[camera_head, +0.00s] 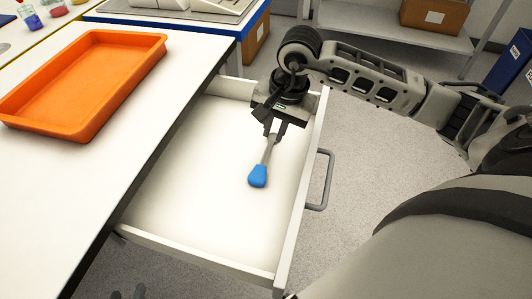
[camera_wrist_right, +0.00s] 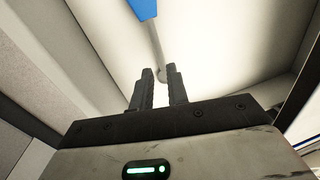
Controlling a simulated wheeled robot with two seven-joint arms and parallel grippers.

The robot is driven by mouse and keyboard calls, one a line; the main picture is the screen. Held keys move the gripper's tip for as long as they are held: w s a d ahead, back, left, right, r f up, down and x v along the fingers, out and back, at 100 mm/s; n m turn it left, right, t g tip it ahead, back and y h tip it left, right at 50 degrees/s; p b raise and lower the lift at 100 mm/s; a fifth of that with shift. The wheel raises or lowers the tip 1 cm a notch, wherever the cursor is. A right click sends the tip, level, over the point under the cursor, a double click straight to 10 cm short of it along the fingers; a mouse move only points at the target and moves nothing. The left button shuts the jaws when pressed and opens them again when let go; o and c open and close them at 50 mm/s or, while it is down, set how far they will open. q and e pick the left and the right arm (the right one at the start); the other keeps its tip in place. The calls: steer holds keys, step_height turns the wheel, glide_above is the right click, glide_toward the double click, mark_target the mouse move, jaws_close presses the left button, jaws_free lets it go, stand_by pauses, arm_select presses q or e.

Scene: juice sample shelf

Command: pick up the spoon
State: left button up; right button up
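The spoon, with a blue end (camera_head: 258,176) and a thin grey shaft, is in the open white drawer (camera_head: 180,205). My right gripper (camera_head: 275,133) is over the back of the drawer, at the grey end of the spoon. In the right wrist view, the fingers (camera_wrist_right: 160,72) are apart, with the rounded grey end of the spoon at the gap between their tips. I cannot tell whether they touch it. Two dark fingertips of my left gripper (camera_head: 128,292) show apart at the bottom edge, away from the spoon.
The drawer's side wall and grey handle (camera_head: 321,180) lie right of the spoon. An orange tray (camera_head: 85,85) rests on the white table (camera_head: 110,165) at left. A cardboard box (camera_head: 434,15) sits on a shelf at the back. The rest of the drawer floor is clear.

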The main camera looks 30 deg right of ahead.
mark_target(269, 147)
steer(key=f, duration=0.5)
steer(key=shift+w+a+f+p, duration=0.1)
steer(key=shift+w+a+p, duration=0.25)
steer(key=shift+w+p, duration=0.05)
jaws_close()
